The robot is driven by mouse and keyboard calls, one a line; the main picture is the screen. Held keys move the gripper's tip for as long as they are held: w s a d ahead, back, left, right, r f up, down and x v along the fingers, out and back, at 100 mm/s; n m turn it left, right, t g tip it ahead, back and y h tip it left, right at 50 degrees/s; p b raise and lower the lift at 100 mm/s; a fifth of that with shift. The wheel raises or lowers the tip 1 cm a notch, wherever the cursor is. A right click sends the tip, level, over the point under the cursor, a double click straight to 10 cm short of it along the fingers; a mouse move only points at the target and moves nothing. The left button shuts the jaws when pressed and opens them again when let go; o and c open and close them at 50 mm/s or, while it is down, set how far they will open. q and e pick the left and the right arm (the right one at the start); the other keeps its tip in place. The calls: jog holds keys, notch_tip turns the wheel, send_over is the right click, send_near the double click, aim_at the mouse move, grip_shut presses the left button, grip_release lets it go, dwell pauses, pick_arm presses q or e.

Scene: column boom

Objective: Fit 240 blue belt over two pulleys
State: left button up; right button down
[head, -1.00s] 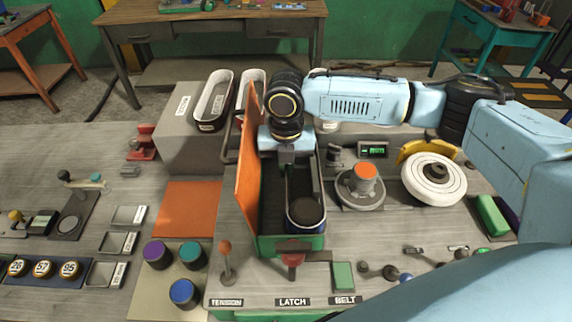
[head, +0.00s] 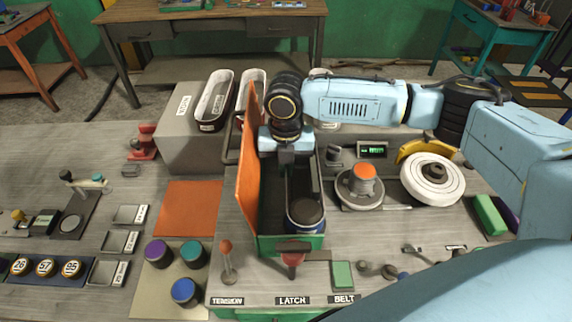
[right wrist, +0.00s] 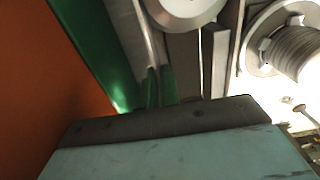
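An open green-walled housing (head: 290,246) stands mid-table, its orange lid (head: 249,165) raised on the left. A front pulley (head: 305,214) sits inside, with a blue belt (head: 304,229) around its near side; the belt's sides run back toward my right gripper. The right gripper (head: 294,165) points down into the rear of the housing. In the right wrist view its green fingertips (right wrist: 160,88) are close together on a thin strip that looks like the belt. The rear pulley is hidden behind my arm in the head view. My left gripper is not in view.
A grey block (head: 188,130) with other loop belts (head: 213,99) stands behind left. Right of the housing are an orange-topped knob (head: 365,172) and a white wheel (head: 432,179). Tension lever (head: 227,262), latch handle (head: 292,258) and green belt button (head: 343,274) line the front.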

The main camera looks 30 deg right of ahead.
jog(key=c, duration=1.1)
grip_release()
jog(key=shift+c, duration=0.2)
jog(key=shift+r, duration=0.1)
notch_tip(320, 180, up, 5)
jog(key=p, duration=0.6)
jog(key=shift+r+p, duration=0.75)
jog(key=shift+r, duration=0.45)
jog(key=shift+f, duration=0.1)
